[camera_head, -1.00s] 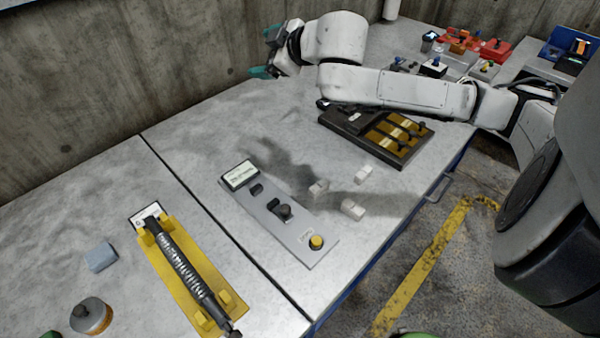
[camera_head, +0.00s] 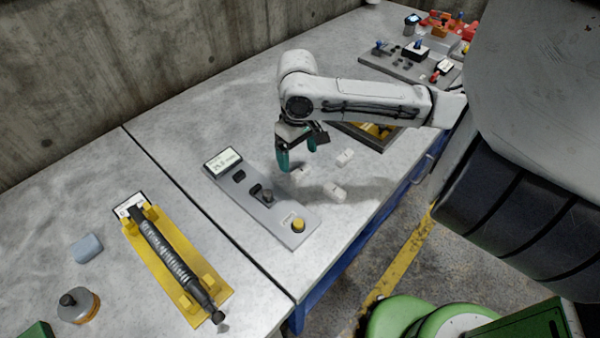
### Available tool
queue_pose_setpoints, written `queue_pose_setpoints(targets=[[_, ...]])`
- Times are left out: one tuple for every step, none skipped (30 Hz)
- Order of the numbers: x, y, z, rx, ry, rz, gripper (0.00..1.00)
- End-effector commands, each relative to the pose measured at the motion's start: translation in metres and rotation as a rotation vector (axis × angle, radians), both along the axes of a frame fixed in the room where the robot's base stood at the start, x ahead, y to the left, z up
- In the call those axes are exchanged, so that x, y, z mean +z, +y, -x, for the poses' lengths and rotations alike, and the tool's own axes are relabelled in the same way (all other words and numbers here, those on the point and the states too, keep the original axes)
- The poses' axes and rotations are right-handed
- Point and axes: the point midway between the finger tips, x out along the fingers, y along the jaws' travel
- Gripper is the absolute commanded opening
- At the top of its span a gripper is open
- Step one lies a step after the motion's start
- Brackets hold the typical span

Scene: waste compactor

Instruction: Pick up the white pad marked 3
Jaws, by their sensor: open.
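Three small white pads lie on the grey metal table right of a grey control panel. One pad (camera_head: 301,171) is just below my gripper and partly hidden by it. A second pad (camera_head: 345,157) lies farther right, and a third pad (camera_head: 335,192) lies nearer the front edge. I cannot read which pad bears the 3. My gripper (camera_head: 298,163) has teal fingers, points down and is open. It looks empty and hangs over or just behind the nearest pad; its height above the table is hard to tell.
The control panel (camera_head: 258,200) with a display and yellow button stands left of the pads. A yellow fixture with a dark spring damper (camera_head: 172,262) is farther left. A dark tray (camera_head: 372,135) sits behind my arm. The table's front edge is close to the pads.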

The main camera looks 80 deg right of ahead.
Motion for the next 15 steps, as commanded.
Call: queue_pose_setpoints(targets=[[-0.004, 0.000, 0.000, 0.000, 0.001, -0.001, 0.88], [-0.006, 0.000, 0.000, 0.001, 0.001, 0.000, 0.88], [-0.008, 0.000, 0.000, 0.001, 0.001, 0.001, 0.88], [-0.009, 0.000, 0.001, 0.001, 0.001, 0.001, 0.88], [-0.011, -0.001, 0.001, 0.001, 0.000, 0.001, 0.88], [-0.015, -0.001, 0.001, 0.001, 0.001, 0.001, 0.88], [-0.019, -0.002, 0.002, 0.001, 0.002, 0.000, 0.88], [-0.023, -0.003, 0.003, 0.000, 0.003, 0.000, 0.88], [-0.028, -0.003, 0.003, 0.000, 0.002, 0.001, 0.88], [-0.033, -0.004, 0.004, 0.000, 0.003, 0.000, 0.88], [-0.037, -0.005, 0.005, 0.000, 0.001, 0.000, 0.88], [-0.044, -0.005, 0.004, 0.002, 0.001, 0.000, 0.88], [-0.048, -0.005, 0.004, 0.002, 0.000, 0.000, 0.88], [-0.051, -0.005, 0.004, 0.002, 0.000, 0.000, 0.88], [-0.055, -0.004, 0.004, 0.002, 0.001, -0.001, 0.88]])
